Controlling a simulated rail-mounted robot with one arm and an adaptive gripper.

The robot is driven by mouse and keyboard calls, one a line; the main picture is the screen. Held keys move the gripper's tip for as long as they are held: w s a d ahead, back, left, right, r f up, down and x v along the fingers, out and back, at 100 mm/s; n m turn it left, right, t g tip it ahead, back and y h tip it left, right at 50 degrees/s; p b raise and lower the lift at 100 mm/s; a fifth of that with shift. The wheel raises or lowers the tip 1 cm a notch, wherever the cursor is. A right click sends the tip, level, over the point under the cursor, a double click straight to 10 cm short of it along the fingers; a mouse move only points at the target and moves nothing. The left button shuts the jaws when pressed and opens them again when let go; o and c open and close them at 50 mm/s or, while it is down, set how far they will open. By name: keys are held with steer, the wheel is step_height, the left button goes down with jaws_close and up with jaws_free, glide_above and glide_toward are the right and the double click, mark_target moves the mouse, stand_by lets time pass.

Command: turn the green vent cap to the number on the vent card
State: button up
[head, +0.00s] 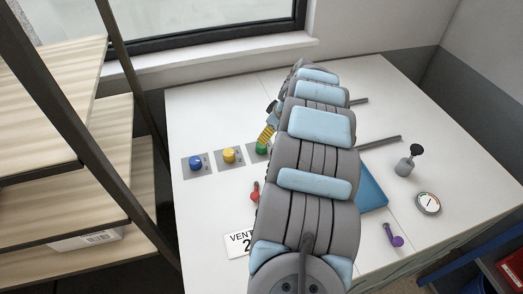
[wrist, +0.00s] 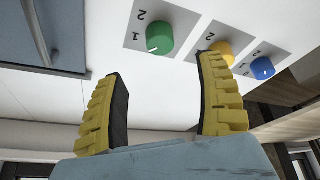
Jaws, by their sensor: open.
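The green vent cap (head: 262,149) is on a grey plate, partly hidden behind my arm in the head view. In the wrist view the green cap (wrist: 160,34) has a pale mark low on its face, and the numbers 1 and 2 are printed beside it. The vent card (head: 238,244) is white, reads "VENT" with what looks like a 2 under it, and is partly covered by my arm. My gripper (wrist: 166,68) has its yellow fingers spread wide and empty. The green cap appears beyond the gap between the fingers, apart from them.
A yellow cap (head: 229,156) and a blue cap (head: 196,162) sit left of the green one. A red item (head: 255,192), a blue panel (head: 371,190), a purple item (head: 393,236) and a gauge (head: 428,203) are on the white table. Shelves (head: 95,185) stand at the left.

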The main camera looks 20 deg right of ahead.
mark_target(264, 147)
steer(key=shift+x, duration=3.95)
steer(key=shift+w+f+b, duration=0.15)
steer(key=shift+f+b, duration=0.65)
steer(key=shift+b, duration=0.45)
steer(key=shift+w+a+f+b, duration=0.25)
steer(key=shift+f+b, duration=0.35)
steer(key=shift+b, duration=0.6)
steer(key=c, duration=1.2)
